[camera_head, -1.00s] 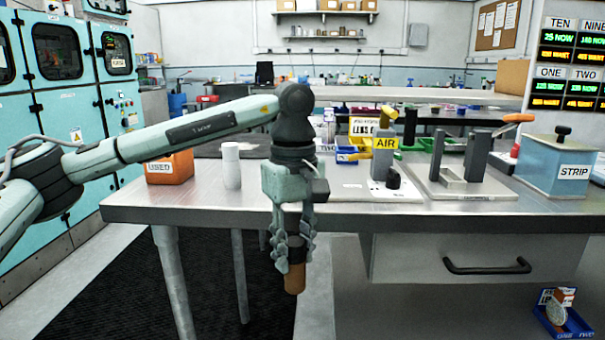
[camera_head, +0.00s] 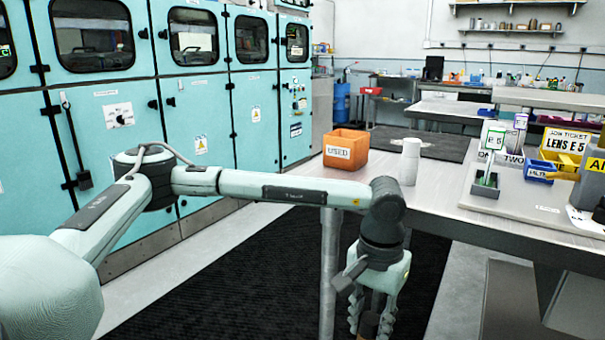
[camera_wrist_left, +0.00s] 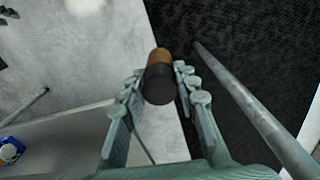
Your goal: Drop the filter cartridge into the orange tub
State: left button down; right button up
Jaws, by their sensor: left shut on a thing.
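The orange tub (camera_head: 345,146), labelled USED, stands on the bench's far left corner. Its open top shows and its inside looks empty from here. My left gripper (camera_head: 372,318) hangs pointing down in front of the bench edge, below the tabletop and apart from the tub, which is up and to its left. In the left wrist view the left gripper (camera_wrist_left: 158,92) is shut on the filter cartridge (camera_wrist_left: 159,85), a brown cylinder with a dark band. In the head view the cartridge (camera_head: 369,321) is mostly cut off at the bottom edge. My right gripper is not in view.
A white cylinder (camera_head: 410,161) stands right of the tub on the metal bench (camera_head: 440,182). A bench leg (camera_head: 329,265) is close to the left gripper. Black matting (camera_head: 240,275) covers the floor.

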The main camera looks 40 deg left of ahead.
aim_at(338, 163)
jog(key=u, duration=0.4)
jog(key=i+l+u, duration=0.15)
jog(key=u, duration=0.2)
jog(key=l+u, duration=0.1)
jog(key=u, duration=0.3)
